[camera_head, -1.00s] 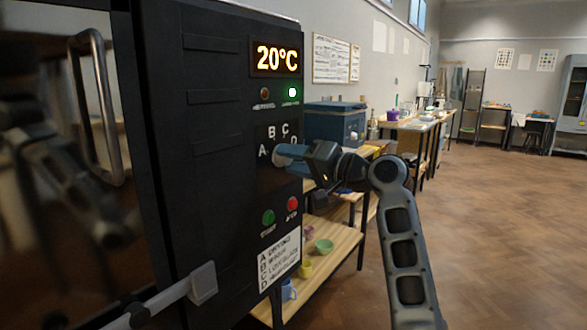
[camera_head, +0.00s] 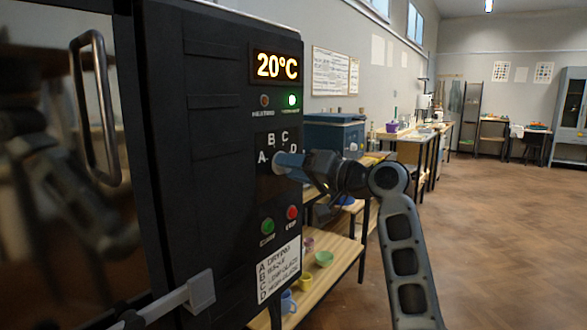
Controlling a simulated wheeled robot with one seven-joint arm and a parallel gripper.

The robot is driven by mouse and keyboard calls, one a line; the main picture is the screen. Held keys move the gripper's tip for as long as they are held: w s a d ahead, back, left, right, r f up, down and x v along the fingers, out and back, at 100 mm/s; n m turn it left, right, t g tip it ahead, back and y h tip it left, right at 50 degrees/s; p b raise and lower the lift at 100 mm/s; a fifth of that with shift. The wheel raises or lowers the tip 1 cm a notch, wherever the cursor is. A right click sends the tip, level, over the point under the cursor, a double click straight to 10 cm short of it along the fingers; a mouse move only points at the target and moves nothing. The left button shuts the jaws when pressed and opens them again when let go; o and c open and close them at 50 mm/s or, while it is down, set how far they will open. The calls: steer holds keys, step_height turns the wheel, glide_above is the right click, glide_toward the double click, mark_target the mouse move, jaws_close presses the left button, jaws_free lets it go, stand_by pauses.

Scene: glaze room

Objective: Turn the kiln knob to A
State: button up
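The kiln (camera_head: 205,150) is a tall black cabinet at the left, with a display reading 20°C (camera_head: 276,67). Its dial panel (camera_head: 262,143) carries the white letters A, B, C and D in an arc, A at the lower left. The knob (camera_head: 279,163) shows only as a light edge below the letters, at the tip of my gripper (camera_head: 290,165). The gripper comes from the right, and its fingers reach the knob. Its body hides most of the knob, so I cannot tell where the pointer stands or whether the fingers are closed on it.
A green button (camera_head: 267,226) and a red button (camera_head: 292,213) sit below the dial, above a label (camera_head: 278,270) listing A to D. A wooden shelf (camera_head: 335,262) with cups and bowls stands behind my arm. Open floor lies to the right.

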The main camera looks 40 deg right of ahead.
steer(key=o, duration=0.4)
steer(key=v, duration=0.7)
steer(key=shift+s, duration=0.35)
steer(key=shift+d, duration=0.1)
